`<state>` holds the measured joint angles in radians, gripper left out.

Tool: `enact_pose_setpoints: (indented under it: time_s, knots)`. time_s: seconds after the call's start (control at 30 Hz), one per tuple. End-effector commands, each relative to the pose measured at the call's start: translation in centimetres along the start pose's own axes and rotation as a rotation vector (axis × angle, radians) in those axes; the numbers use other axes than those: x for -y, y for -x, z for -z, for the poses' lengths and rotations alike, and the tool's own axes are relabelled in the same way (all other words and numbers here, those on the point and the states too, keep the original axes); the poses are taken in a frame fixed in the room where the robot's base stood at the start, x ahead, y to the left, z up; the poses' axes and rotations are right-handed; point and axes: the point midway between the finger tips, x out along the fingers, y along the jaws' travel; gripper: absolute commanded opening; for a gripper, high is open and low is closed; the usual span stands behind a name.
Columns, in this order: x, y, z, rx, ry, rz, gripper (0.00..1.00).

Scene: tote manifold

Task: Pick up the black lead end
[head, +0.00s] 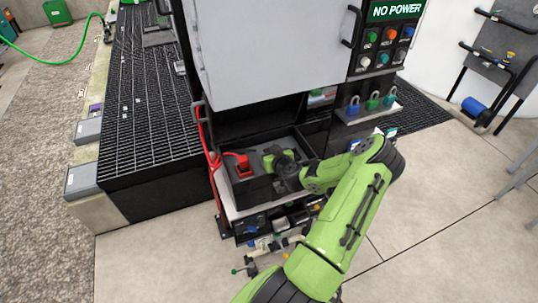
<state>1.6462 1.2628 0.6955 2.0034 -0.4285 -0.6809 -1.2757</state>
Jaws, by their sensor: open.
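My gripper (272,160) is over the right part of an open black compartment (238,194) low in the grey cabinet. It is seen from above and small, with its jaws open. I cannot make out the black lead end: the gripper and wrist cover that part of the compartment, and the dark interior blends with anything black. A red lead end (240,164) lies at the left side of the compartment. Its red cable (213,160) runs along the cabinet's left edge. I cannot tell whether the gripper touches anything.
The grey cabinet door (270,50) stands above the compartment. A button panel (385,45) under a "NO POWER" sign (396,10) is at upper right. Coloured padlocks (372,102) sit on a shelf to the right. Pipes with valves (270,252) are below. Black grating (150,110) lies left.

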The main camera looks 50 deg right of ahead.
Motion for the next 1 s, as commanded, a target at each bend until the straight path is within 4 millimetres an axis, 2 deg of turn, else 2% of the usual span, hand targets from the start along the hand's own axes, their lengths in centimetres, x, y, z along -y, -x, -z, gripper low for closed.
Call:
enact_pose_setpoints:
  time_s: [0.2, 0.23, 0.5, 0.6, 0.87, 1.0]
  knots:
    - [-0.1, -0.3, -0.2, 0.001, 0.001, -0.001, 0.57]
    - [0.0, -0.3, -0.2, 0.001, 0.001, -0.001, 0.54]
    - [0.0, -0.2, -0.2, 0.001, 0.001, -0.001, 0.13]
    - [0.0, -0.2, -0.1, 0.001, 0.001, -0.001, 0.00]
    - [0.0, -0.1, 0.1, 0.000, 0.001, 0.000, 0.00]
    - [0.0, 0.4, 1.6, -0.001, 0.003, 0.000, 0.00]
